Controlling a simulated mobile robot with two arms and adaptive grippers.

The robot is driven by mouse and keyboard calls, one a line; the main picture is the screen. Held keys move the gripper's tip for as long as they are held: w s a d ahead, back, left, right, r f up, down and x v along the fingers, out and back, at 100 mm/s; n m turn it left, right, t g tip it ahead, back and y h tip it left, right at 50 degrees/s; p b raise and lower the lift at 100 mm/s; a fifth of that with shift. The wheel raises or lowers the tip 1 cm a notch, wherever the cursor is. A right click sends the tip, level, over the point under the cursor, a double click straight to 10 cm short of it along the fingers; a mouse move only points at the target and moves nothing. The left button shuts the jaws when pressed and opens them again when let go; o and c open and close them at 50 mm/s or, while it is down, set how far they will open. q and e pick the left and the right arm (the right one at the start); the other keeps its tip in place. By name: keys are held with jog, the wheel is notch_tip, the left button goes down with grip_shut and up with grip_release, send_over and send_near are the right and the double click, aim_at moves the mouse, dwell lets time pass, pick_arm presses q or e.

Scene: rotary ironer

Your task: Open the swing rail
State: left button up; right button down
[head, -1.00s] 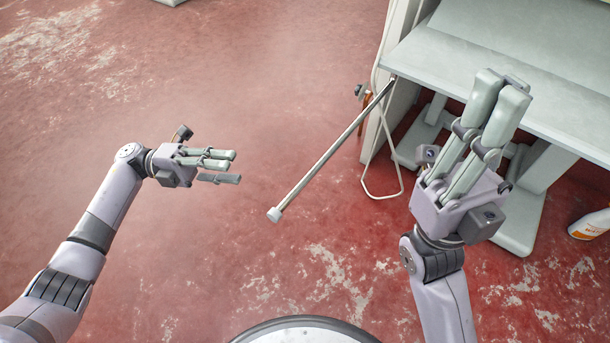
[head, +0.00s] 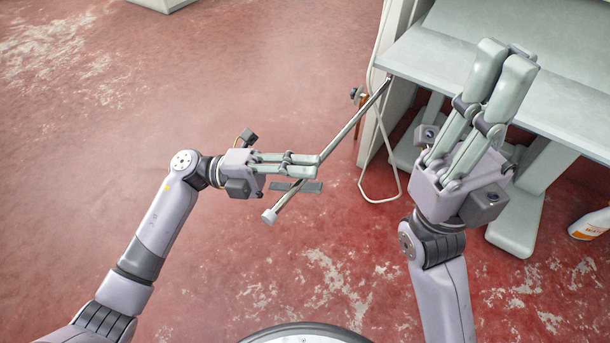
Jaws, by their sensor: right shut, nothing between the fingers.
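The swing rail (head: 350,126) is a thin metal bar with a pale end cap (head: 269,216). It slants from the corner of the grey ironer table (head: 440,65) down and left over the floor. I cannot tell whether the fingers touch the rail. My right gripper (head: 508,66) is shut and empty, pointing up in front of the table, apart from the rail.
A pale cable or hose loop (head: 378,199) hangs beside the ironer's leg, close to the rail. The red floor on the left is clear.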

pick_arm(q)
jog(key=shift+d, duration=0.1)
jog(key=shift+c, duration=0.2)
grip_shut()
dwell(0.7)
